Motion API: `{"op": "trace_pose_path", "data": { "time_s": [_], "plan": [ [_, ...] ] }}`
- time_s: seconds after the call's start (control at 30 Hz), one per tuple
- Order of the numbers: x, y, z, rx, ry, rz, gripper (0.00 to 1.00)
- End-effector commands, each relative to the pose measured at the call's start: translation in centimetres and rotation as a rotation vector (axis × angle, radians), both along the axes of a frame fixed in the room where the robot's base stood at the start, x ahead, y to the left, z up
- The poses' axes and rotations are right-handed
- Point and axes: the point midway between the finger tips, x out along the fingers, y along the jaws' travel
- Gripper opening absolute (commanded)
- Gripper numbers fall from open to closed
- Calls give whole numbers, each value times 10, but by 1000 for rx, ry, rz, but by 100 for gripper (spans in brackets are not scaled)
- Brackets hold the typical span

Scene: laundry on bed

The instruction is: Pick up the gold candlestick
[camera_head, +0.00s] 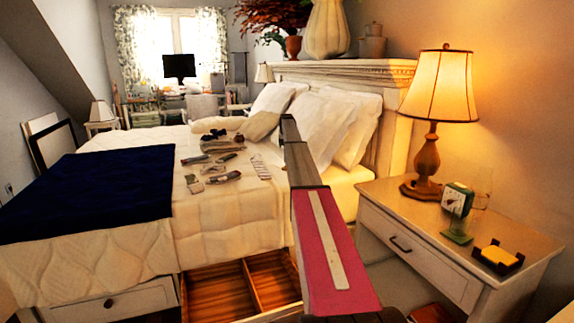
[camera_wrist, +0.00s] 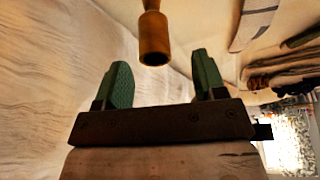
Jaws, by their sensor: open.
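The gold candlestick (camera_wrist: 154,38) shows in the wrist view as a gold-brown rod with a wider, cup-like end. It enters from the top edge, so its far part is out of frame. It lies over the pale bedding, just ahead of the space between the fingers. My gripper (camera_wrist: 161,62) is open, with one green finger on each side and nothing between them. The candlestick's near end looks apart from both fingers. In the head view I cannot make out the candlestick; my arm covers part of the bed there, and the fingers are not clear.
The white bed (camera_head: 225,212) holds several small items and folded clothes (camera_head: 220,143). Pillows (camera_head: 318,125) and the headboard (camera_head: 398,145) stand close behind my arm. A nightstand (camera_head: 415,222) with a lamp (camera_head: 428,160) is at the right. An open drawer (camera_head: 215,296) is below the bed.

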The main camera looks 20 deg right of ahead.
Motion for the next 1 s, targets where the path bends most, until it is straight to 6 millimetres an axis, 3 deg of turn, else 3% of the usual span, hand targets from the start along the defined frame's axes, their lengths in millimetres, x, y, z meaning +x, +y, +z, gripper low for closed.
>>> {"op": "trace_pose_path", "data": {
  "time_s": [0.33, 0.6, 0.67, 0.8, 1.0],
  "plan": [
    [13, -9, -41, 0, 1, 0, 64],
    [14, -9, -46, 0, 0, 0, 64],
    [14, -9, -46, 0, 1, 0, 48],
    [14, -9, -46, 0, 1, 0, 2],
    [14, -9, -46, 0, 0, 0, 0]
  ]
}}
